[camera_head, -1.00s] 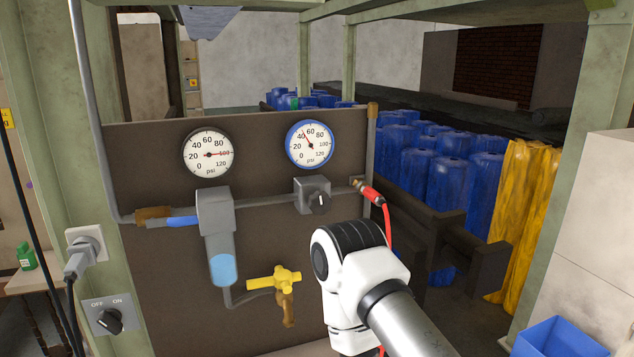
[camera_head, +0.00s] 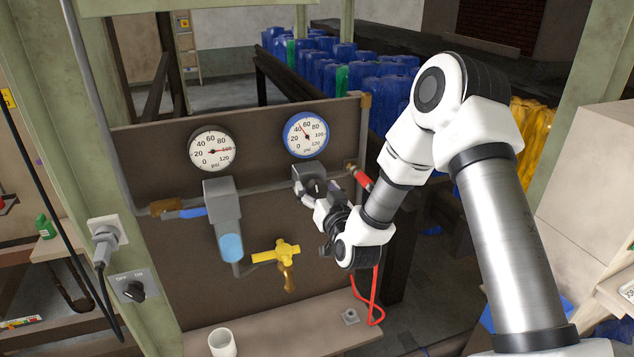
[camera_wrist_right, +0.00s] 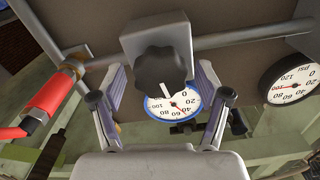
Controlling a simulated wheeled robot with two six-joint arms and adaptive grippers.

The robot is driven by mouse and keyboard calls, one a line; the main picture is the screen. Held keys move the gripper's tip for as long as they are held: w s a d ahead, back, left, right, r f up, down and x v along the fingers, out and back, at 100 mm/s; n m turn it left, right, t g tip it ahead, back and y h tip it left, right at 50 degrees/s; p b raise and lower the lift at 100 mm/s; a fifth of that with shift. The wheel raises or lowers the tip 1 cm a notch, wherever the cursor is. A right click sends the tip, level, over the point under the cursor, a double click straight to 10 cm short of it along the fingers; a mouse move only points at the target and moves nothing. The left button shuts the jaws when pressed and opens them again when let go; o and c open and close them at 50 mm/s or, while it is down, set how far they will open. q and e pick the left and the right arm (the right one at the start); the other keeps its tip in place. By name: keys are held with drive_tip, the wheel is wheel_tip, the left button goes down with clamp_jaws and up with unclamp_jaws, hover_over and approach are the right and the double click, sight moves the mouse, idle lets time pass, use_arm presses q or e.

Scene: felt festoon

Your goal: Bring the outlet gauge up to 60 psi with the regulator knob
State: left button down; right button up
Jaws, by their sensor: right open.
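The outlet gauge (camera_head: 306,136) has a blue rim. Its red needle points up and left, between 40 and 60 psi. It also shows upside down in the wrist view (camera_wrist_right: 172,104), behind the knob. The black regulator knob (camera_wrist_right: 160,68) carries a white mark and sits on a grey block (camera_head: 304,174); the gripper mostly hides it in the head view. My right gripper (camera_head: 318,194) is at the knob. In the wrist view its open fingers (camera_wrist_right: 161,82) stand on either side of the knob, with gaps showing. My left gripper is not in view.
A black-rimmed gauge (camera_head: 213,150) at left reads about 100. A grey filter (camera_head: 222,205), yellow valve (camera_head: 276,253) and red hose coupling (camera_head: 361,177) are mounted nearby. A white cup (camera_head: 222,342) stands on the ledge below. An OFF/ON switch (camera_head: 134,290) is at lower left.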

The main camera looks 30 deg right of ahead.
drive_tip(key=shift+w, duration=0.1)
drive_tip(key=c, duration=1.2)
drive_tip(key=shift+f+m+b, duration=0.15)
drive_tip(key=shift+m+b, duration=0.35)
drive_tip(key=shift+b, duration=0.4)
drive_tip(key=m+b, duration=0.2)
drive_tip(key=b, duration=0.1)
drive_tip(key=shift+f+m, duration=0.1)
drive_tip(key=shift+m, duration=0.2)
drive_tip(key=shift+d+r+m+b, duration=0.1)
drive_tip(key=shift+r+m+b, duration=0.1)
drive_tip(key=shift+m+b, duration=1.5)
